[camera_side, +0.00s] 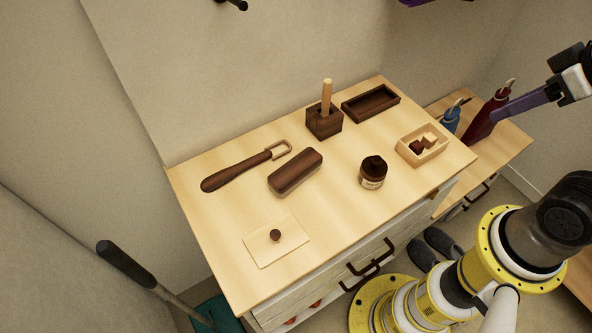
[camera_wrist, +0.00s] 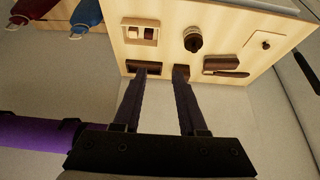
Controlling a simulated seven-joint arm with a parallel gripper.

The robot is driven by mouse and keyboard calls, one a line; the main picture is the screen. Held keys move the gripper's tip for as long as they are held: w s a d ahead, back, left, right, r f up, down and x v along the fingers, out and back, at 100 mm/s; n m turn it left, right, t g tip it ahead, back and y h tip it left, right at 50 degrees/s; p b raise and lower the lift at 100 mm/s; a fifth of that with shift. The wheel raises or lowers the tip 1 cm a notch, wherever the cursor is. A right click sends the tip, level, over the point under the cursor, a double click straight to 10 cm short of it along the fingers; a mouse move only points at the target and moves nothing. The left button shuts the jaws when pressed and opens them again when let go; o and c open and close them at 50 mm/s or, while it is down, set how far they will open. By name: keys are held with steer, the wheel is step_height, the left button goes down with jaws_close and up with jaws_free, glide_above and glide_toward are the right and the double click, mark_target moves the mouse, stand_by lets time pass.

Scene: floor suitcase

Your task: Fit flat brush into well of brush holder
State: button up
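A dark brown oblong block that looks like the flat brush (camera_side: 295,172) lies on the cabinet top; it also shows in the wrist view (camera_wrist: 218,65). A dark, shallow rectangular tray (camera_side: 354,113) with an empty recess lies at the back right. A dark cube (camera_side: 323,127) beside it holds an upright pale stick (camera_side: 327,95). I cannot tell for certain which of these two is the brush holder. My gripper (camera_wrist: 160,73) is open and empty, its long purple fingers spread, apart from everything on the cabinet. In the side view it hangs at the upper right.
A wall rises behind.

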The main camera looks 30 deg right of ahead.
steer(key=o, duration=0.8)
steer(key=shift+c, duration=0.2)
